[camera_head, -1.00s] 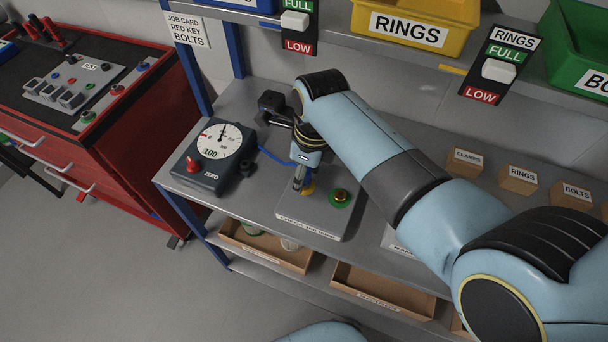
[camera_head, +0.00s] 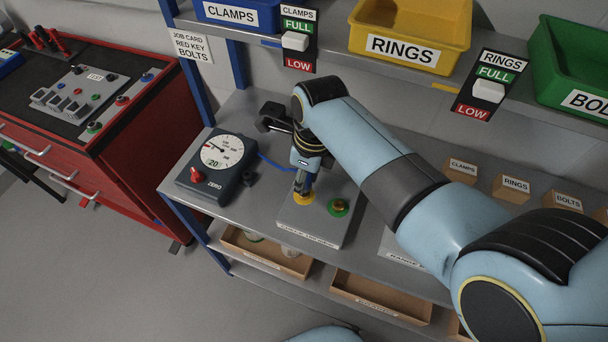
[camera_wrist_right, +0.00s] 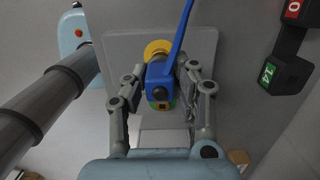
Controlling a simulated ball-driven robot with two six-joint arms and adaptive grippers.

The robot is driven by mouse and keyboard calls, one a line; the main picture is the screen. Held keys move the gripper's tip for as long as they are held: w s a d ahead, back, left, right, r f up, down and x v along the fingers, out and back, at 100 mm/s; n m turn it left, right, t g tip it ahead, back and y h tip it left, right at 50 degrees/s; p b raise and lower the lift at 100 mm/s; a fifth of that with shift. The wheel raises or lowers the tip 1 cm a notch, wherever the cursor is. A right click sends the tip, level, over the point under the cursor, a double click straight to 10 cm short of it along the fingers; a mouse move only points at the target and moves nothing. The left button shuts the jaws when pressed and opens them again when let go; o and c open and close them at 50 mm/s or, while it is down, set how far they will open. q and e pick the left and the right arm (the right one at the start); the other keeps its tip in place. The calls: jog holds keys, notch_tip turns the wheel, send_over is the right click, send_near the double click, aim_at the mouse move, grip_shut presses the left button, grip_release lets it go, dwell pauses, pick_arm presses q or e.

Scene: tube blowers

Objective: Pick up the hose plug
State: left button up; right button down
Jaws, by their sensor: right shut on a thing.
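The hose plug (camera_wrist_right: 160,75) is blue, with a blue hose running up from it in the right wrist view. My right gripper (camera_wrist_right: 162,88) is shut on it, with one finger on each side. In the head view my right gripper (camera_head: 302,184) points down at the yellow ring fitting (camera_head: 303,198) on the grey plate (camera_head: 312,225). The plug is mostly hidden there, and I cannot tell whether it is seated in or just above the fitting. The blue hose (camera_head: 273,163) runs toward the gauge box. My left gripper is not in view.
A green fitting (camera_head: 338,208) sits on the plate right of the yellow one. The gauge box (camera_head: 216,165) stands to the left, its display reading about 20. Labelled blocks (camera_head: 511,187) stand on the bench at the right. Bins (camera_head: 408,35) stand on the shelf above.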

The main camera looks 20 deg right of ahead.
notch_tip(320, 180, up, 2)
jog(key=shift+r+p, duration=0.2)
jog(key=shift+p, duration=0.5)
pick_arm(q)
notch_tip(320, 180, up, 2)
pick_arm(e)
jog(key=s+d+r, duration=0.6)
jog(key=s+d, duration=0.1)
jog(key=s, duration=0.2)
jog(key=shift+d, duration=0.25)
jog(key=shift+r, duration=0.3)
jog(key=shift+r, duration=2.55)
jog(key=shift+w, duration=0.15)
